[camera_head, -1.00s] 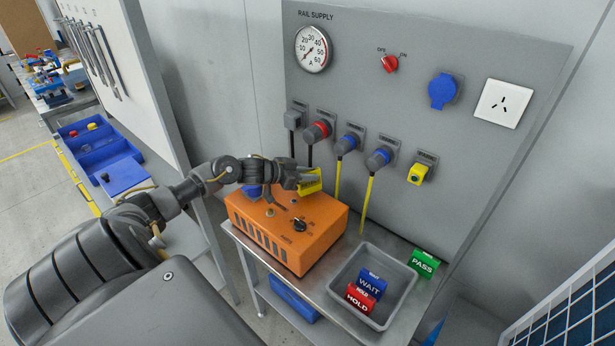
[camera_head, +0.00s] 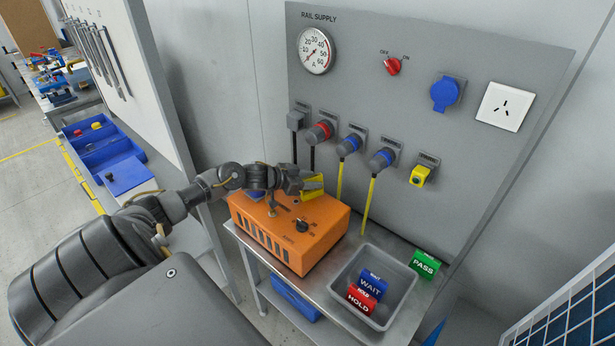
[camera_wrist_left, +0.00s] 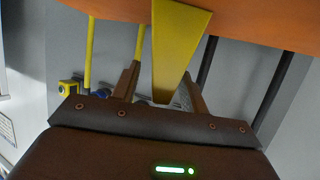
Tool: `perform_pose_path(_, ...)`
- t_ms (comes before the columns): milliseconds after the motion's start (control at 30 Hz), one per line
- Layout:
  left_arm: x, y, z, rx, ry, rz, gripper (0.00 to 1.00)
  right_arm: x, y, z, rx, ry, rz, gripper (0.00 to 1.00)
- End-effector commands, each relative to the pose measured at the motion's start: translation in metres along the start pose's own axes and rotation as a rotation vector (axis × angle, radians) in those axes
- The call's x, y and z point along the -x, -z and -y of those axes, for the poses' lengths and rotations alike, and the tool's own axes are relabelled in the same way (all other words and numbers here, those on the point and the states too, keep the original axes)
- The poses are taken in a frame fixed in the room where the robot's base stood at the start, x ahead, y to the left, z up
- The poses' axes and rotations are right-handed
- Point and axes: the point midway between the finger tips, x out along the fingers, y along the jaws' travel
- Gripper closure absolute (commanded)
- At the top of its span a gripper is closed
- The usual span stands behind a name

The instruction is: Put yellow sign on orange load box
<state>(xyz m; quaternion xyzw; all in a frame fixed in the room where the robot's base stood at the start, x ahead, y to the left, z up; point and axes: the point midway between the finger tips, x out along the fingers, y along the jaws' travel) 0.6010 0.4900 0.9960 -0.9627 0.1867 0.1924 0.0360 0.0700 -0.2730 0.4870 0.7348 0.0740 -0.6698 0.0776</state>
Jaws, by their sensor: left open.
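The orange load box (camera_head: 318,238) sits on the grey bench, with a dark knob on its top. The yellow sign (camera_head: 313,189) is at the back edge of the box's top; whether it rests fully on the box is hard to see. In the left wrist view the sign (camera_wrist_left: 180,45) is a tapering yellow wedge against the orange box (camera_wrist_left: 110,8). My left gripper (camera_head: 304,181) reaches over the box from the left. Its jaws are open, with one finger on each side of the sign in the wrist view. My right gripper is not in view.
A grey tray (camera_head: 394,321) at the bench's right holds a blue WAIT sign (camera_head: 371,285) and a red HOLD sign (camera_head: 361,299). A green PASS sign (camera_head: 425,264) stands behind it. The rail supply panel (camera_head: 450,50) with plugs and hanging cables rises close behind the box.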

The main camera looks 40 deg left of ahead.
Motion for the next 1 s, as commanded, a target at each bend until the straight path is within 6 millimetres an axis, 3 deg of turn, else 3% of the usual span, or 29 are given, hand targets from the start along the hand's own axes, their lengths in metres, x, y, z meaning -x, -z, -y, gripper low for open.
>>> perform_pose_path(167, 0.009, 0.001, 0.001, -0.002, 0.001, 0.003, 0.56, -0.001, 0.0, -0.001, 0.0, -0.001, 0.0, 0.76)
perform_pose_path(700, 0.097, 0.001, 0.0, 0.0, 0.0, 0.004, 0.56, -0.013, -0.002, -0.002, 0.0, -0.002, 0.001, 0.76)
perform_pose_path(1000, 0.119, 0.003, 0.0, 0.0, 0.0, 0.001, 0.56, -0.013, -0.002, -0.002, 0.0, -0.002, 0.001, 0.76)
